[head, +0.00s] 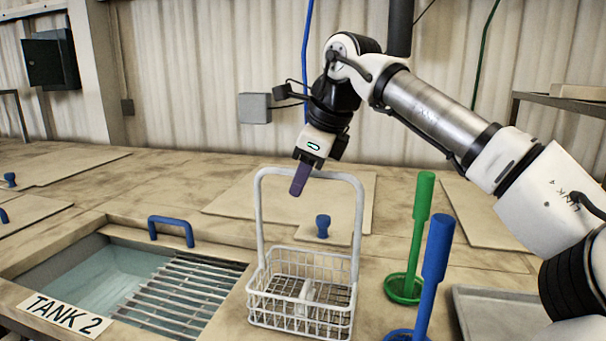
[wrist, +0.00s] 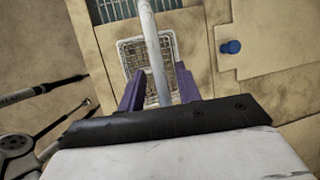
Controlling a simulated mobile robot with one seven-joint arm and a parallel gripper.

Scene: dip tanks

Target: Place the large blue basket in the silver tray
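A white wire basket (head: 301,290) with a tall arched handle (head: 262,225) stands on the counter beside Tank 2; no large blue basket shows. A tall blue-handled item with a round base (head: 436,262) stands to its right, cut off by the bottom edge. The silver tray (head: 485,308) is at the bottom right, partly hidden by my arm. My gripper (head: 299,180) points down at the top of the white handle. In the wrist view its purple fingers (wrist: 160,92) are apart, with the handle bar (wrist: 153,45) running between them and gaps beside it.
A green-handled item (head: 421,225) stands behind the blue one, between basket and tray. Tank 2 (head: 100,275) is open at the left, with a slatted grate (head: 178,295) and a blue handle (head: 170,226). A lid with a blue knob (head: 323,225) lies behind the basket.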

